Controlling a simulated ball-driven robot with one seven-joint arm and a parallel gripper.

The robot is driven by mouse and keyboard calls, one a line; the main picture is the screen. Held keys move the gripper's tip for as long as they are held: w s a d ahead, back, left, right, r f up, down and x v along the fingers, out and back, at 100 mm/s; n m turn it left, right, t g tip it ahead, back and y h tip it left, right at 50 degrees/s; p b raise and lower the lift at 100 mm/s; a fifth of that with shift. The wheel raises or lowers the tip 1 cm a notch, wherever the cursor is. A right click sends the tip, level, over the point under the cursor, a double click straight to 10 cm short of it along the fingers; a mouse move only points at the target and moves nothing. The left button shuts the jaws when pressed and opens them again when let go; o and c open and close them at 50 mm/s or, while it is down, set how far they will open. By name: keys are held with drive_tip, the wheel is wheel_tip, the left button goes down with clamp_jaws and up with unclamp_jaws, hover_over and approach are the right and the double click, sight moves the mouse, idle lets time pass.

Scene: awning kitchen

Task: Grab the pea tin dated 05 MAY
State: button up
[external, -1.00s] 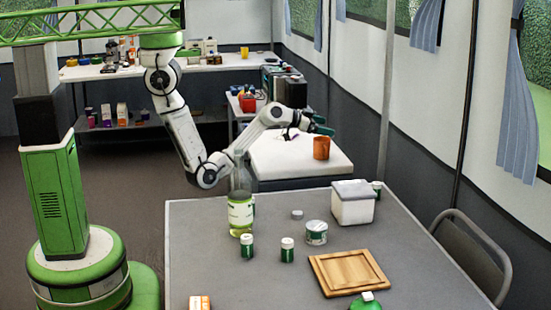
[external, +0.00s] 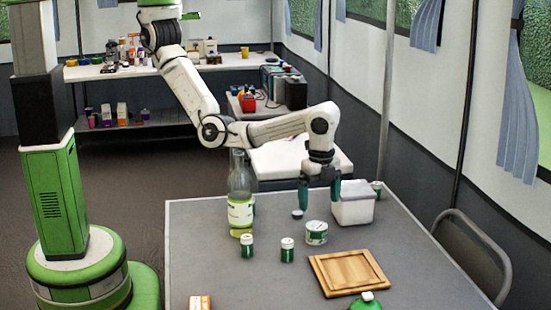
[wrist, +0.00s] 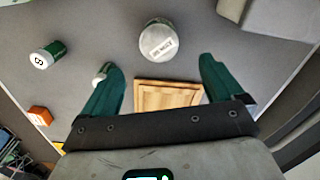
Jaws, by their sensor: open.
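A short, wide tin (external: 316,233) with a pale lid and a green-and-white label stands on the grey table. The wrist view shows this tin from above (wrist: 158,42), with a printed date label on its lid that is too small to read surely. My gripper (external: 319,207) points down, open and empty, above the table behind the tin, next to the white container. In the wrist view my gripper's two green fingers (wrist: 160,80) are spread apart, and the tin lies beyond them.
Two small green jars (external: 246,246) (external: 287,250) and a tall bottle (external: 240,205) stand left of the tin. A white container (external: 353,205) is close on the right. A wooden board (external: 348,272) lies in front. An orange box (external: 199,302) is front left.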

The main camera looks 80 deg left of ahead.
sight(317, 225)
wheel_tip(317, 225, down, 4)
drive_tip(key=shift+f, duration=0.25)
drive_tip(key=shift+s+a+f, duration=0.1)
drive_tip(key=shift+a+f, duration=0.05)
drive_tip(key=shift+f, duration=1.2)
drive_tip(key=shift+a+f, duration=0.1)
drive_tip(key=shift+f, duration=1.25)
drive_tip(key=c, duration=1.2)
